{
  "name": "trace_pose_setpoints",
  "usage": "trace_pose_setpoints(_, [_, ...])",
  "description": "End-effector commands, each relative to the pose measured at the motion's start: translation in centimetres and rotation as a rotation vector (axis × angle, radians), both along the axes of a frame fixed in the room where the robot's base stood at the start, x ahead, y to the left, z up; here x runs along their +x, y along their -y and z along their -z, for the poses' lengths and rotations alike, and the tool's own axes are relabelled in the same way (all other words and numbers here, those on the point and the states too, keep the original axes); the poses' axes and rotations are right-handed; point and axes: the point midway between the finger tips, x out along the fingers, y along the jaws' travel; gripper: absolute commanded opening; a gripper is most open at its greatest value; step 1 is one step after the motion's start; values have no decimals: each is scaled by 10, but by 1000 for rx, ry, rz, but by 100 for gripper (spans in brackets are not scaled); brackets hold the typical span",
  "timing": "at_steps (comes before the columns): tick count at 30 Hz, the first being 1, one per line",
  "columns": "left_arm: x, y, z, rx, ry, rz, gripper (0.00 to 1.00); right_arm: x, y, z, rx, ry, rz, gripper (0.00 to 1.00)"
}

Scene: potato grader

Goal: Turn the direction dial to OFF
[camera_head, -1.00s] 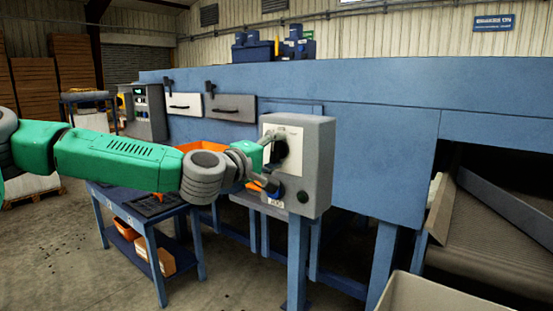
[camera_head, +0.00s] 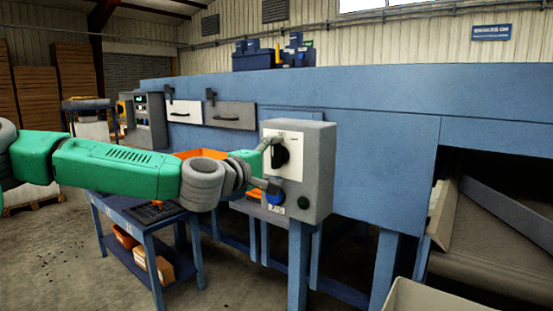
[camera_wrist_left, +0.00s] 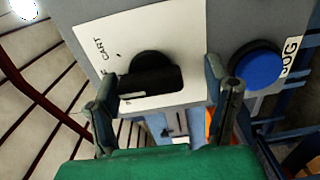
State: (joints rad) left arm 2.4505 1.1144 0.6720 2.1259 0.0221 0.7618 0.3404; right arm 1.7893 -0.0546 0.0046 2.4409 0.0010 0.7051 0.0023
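The direction dial (camera_head: 282,157) is a black knob on a white label plate on the front of a grey control box (camera_head: 318,160). In the left wrist view, the dial (camera_wrist_left: 150,78) shows close up, with its bar lying roughly across the picture and part of the word "CART" beside it. My left gripper (camera_head: 270,165) is in front of the box, its fingers spread. In the wrist view, the left gripper's fingers (camera_wrist_left: 167,103) stand apart on either side of the dial, with gaps; contact is not visible. The OFF mark cannot be read. My right gripper is not in view.
A blue push button (camera_head: 275,194) with a "JOG" label sits below the dial, close to the lower finger. A conveyor (camera_head: 490,240) is at the right.

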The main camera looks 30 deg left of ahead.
Motion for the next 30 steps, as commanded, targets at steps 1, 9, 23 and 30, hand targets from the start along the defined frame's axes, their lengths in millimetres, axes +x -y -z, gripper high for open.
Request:
trace_pose_setpoints(1, [0, 0, -2, 1, 4, 0, 71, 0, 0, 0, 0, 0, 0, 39])
trace_pose_setpoints(9, [-6, 0, -6, 1, 11, -1, 71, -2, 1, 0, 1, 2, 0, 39])
trace_pose_setpoints(23, [-93, -9, -4, -8, 11, 0, 71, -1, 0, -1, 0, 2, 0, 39])
trace_pose_setpoints(30, [-114, -11, -2, -3, 6, -2, 71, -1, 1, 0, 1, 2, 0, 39])
